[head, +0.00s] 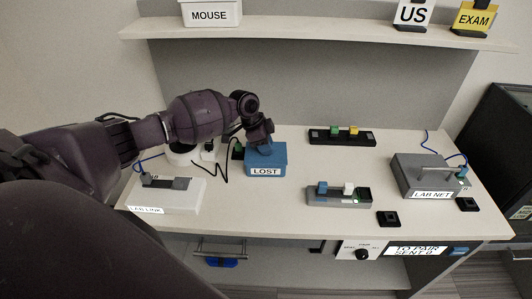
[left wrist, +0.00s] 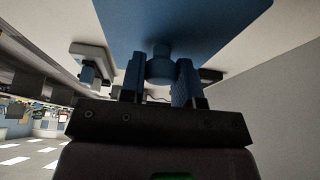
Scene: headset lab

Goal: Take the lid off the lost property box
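The blue lost property box (head: 265,171), labelled LOST, stands on the table in the head view, with its blue lid (head: 275,152) on top. In the left wrist view the blue underside-like expanse of the lid (left wrist: 205,35) fills the top, with a round blue knob (left wrist: 160,68) on it. My left gripper (head: 262,142) is at the top of the box, its two fingers (left wrist: 160,80) on either side of the knob. I cannot tell whether they press on it. My right gripper is not in view.
A LAB LINK unit (head: 170,190) stands left of the box. A grey block tray (head: 338,197) and a LAB NET unit (head: 428,178) are to the right. A black rack (head: 342,138) lies behind. A shelf (head: 320,30) runs above the table.

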